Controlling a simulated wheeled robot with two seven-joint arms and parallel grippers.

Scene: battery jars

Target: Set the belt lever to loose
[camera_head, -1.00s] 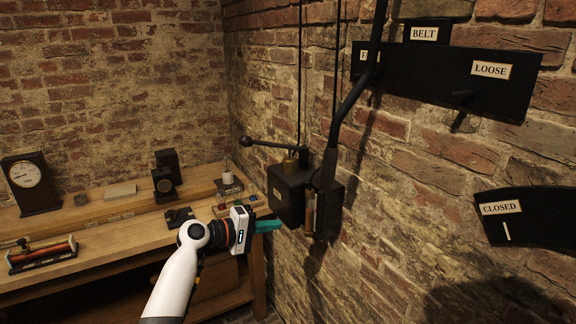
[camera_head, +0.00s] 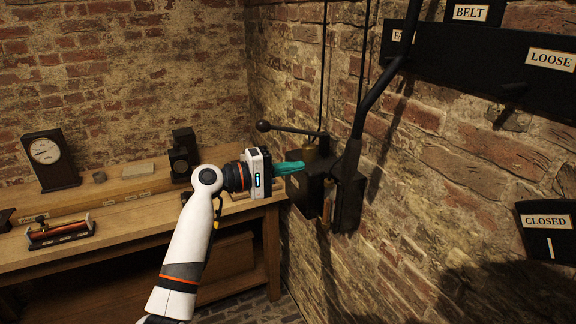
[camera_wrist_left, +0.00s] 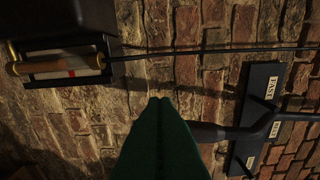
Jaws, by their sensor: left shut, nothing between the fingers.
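The belt lever (camera_head: 379,88) is a long dark bent bar. It rises from the black wall box (camera_head: 350,200) past the left part of the black BELT plate (camera_head: 480,55), nearest the partly hidden FAST label (camera_head: 398,36); its top is out of view. The LOOSE label (camera_head: 551,59) is at the plate's right. In the left wrist view, the lever (camera_wrist_left: 225,132) runs across by the FAST plate (camera_wrist_left: 262,105). My left gripper (camera_head: 303,168) has its green fingers shut and empty, left of the lever's lower part, apart from it. The fingers also show in the wrist view (camera_wrist_left: 160,102). My right gripper is not in view.
A short lever with a ball knob (camera_head: 263,126) juts left above the gripper. Thin vertical rods (camera_head: 323,75) hang nearby. The wooden bench (camera_head: 130,225) holds a clock (camera_head: 50,160) and instruments at left.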

